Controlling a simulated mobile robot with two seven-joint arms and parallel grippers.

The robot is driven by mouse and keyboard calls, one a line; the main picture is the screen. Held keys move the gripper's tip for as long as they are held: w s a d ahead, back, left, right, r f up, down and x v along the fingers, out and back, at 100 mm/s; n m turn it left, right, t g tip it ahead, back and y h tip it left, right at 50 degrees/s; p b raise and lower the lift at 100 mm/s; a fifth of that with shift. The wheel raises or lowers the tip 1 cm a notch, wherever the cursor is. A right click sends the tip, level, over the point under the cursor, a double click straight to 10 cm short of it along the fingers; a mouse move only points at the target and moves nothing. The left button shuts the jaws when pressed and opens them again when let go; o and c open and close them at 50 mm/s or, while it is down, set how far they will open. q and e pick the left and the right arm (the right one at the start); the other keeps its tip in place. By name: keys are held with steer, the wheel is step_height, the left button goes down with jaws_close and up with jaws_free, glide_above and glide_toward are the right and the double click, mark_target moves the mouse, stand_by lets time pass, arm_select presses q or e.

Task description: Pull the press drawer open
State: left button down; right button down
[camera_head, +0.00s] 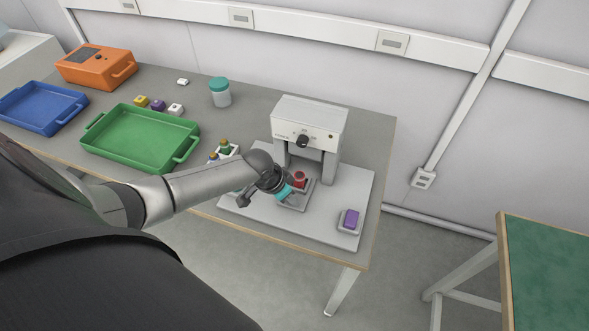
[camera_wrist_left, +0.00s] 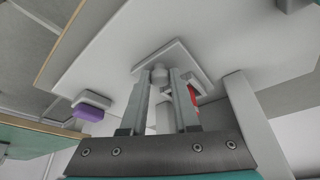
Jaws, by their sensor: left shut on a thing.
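The press (camera_head: 309,125) is a white machine with a black knob, standing on a pale base plate (camera_head: 350,195) at the table's right end. Its grey drawer (camera_head: 294,205) shows low at the front of the press, with a red round piece (camera_head: 300,178) on it. My left gripper (camera_head: 285,192) is at the drawer's front and partly covers it. In the left wrist view, its two fingers (camera_wrist_left: 161,85) are closed on the round drawer knob (camera_wrist_left: 160,74), beside the drawer plate (camera_wrist_left: 190,60). The red piece shows behind the right finger (camera_wrist_left: 193,96). My right gripper is out of view.
A purple block in a small holder (camera_head: 350,220) sits on the base plate's right corner. Small bottles (camera_head: 224,148) stand left of the press, partly behind my arm. A green tray (camera_head: 140,150), blue tray (camera_head: 45,110) and orange box (camera_head: 95,68) are farther left.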

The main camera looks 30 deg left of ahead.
arm_select(q)
steer(key=shift+s+d+p, duration=0.2)
steer(key=shift+s+p, duration=0.3)
steer(key=shift+s, duration=0.35)
steer(key=shift+s+d+p, duration=0.2)
steer(key=shift+s+p, duration=0.3)
steer(key=shift+s, duration=0.35)
steer(key=c, duration=0.7)
jaws_free()
steer(key=shift+o, duration=0.2)
steer(key=shift+r, duration=0.15)
steer(key=p+v, duration=0.4)
steer(key=v, duration=1.1)
steer(key=shift+w, duration=0.1)
